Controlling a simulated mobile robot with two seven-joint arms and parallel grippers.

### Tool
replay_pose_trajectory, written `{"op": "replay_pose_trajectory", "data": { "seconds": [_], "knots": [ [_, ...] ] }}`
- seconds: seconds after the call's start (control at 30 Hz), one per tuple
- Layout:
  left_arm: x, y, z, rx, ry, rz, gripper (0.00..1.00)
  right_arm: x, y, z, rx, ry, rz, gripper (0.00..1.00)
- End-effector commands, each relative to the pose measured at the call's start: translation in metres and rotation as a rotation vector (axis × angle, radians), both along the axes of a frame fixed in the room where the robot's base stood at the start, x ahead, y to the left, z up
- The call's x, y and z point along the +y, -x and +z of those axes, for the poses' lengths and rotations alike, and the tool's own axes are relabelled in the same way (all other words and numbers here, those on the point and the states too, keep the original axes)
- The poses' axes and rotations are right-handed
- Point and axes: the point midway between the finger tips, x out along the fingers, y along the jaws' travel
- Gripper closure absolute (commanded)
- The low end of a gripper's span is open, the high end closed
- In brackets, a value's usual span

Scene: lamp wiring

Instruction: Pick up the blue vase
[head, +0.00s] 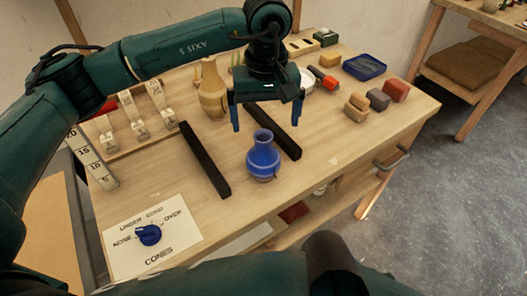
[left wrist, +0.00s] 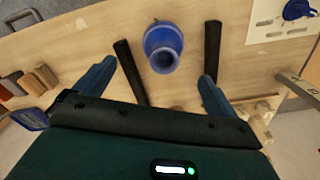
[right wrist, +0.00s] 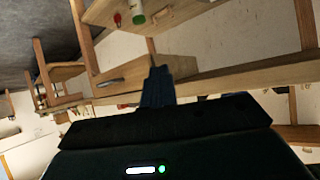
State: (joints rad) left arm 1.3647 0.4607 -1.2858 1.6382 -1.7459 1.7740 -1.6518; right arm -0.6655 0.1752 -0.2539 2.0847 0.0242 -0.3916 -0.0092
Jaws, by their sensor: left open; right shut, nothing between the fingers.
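The blue vase (head: 263,158) stands upright on the wooden table, near its front edge, in the head view. It has a round body, a narrow neck and a flared mouth. My left gripper (head: 267,115) is open and empty, above and a little behind the vase, fingers pointing down. In the left wrist view the vase (left wrist: 162,46) lies ahead, between the lines of the two blue fingers (left wrist: 153,82), apart from both. My right gripper (right wrist: 157,85) is shut and empty in the right wrist view, away from the vase.
Two dark bars (head: 205,160) (head: 275,130) lie on either side of the vase. A tan vase (head: 212,90) stands behind. A card with a blue knob (head: 149,235) lies front left. Blocks (head: 378,99) and a blue tray (head: 364,67) are at right.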

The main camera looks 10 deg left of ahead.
Motion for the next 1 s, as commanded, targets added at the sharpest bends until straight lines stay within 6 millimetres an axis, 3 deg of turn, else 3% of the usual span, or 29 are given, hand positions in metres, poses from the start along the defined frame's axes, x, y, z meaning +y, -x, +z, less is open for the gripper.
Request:
{"op": "replay_pose_trajectory", "data": {
  "seconds": [0.2, 0.47, 0.7, 1.0],
  "knots": [
    [0.000, 0.001, -0.037, 0.002, 0.001, 0.001, 0.04, -0.003, 0.008, -0.004, 0.031, 0.006, -0.007, 1.00],
    [0.002, 0.003, -0.057, 0.003, 0.000, 0.001, 0.04, -0.004, 0.004, 0.004, 0.026, 0.005, -0.015, 1.00],
    [0.004, 0.006, -0.092, 0.002, 0.002, 0.002, 0.04, -0.011, 0.003, 0.004, 0.045, 0.019, -0.032, 1.00],
    [0.004, 0.005, -0.100, -0.001, 0.002, 0.000, 0.04, -0.013, 0.002, 0.003, 0.045, 0.021, -0.039, 1.00]
  ]
}}
